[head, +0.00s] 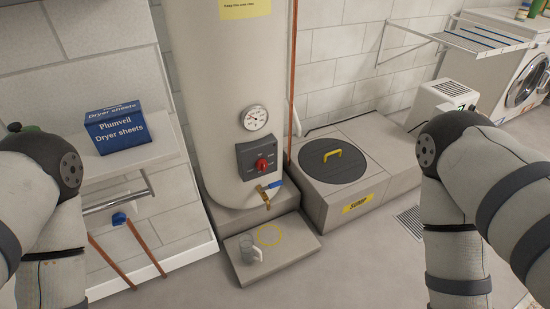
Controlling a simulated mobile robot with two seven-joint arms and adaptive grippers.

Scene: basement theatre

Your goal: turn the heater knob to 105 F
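The red heater knob (262,164) sits on a dark grey control box (258,157) on the front of the cream water heater (216,90). The markings around the knob are too small to read. A round white dial gauge (254,118) is above the box; its reading is not legible. A brass drain tap with a blue lever (272,186) is just below the knob. My arms hang bent at the left and right edges, both apart from the heater. Neither gripper shows; both are below the picture.
A mug (249,248) stands on a low step (290,254) beside a yellow ring mark. A sump lid (333,162) with a yellow handle is to the right. A Dryer sheets box (117,128) sits on a left shelf above copper pipes (146,245). The front floor is clear.

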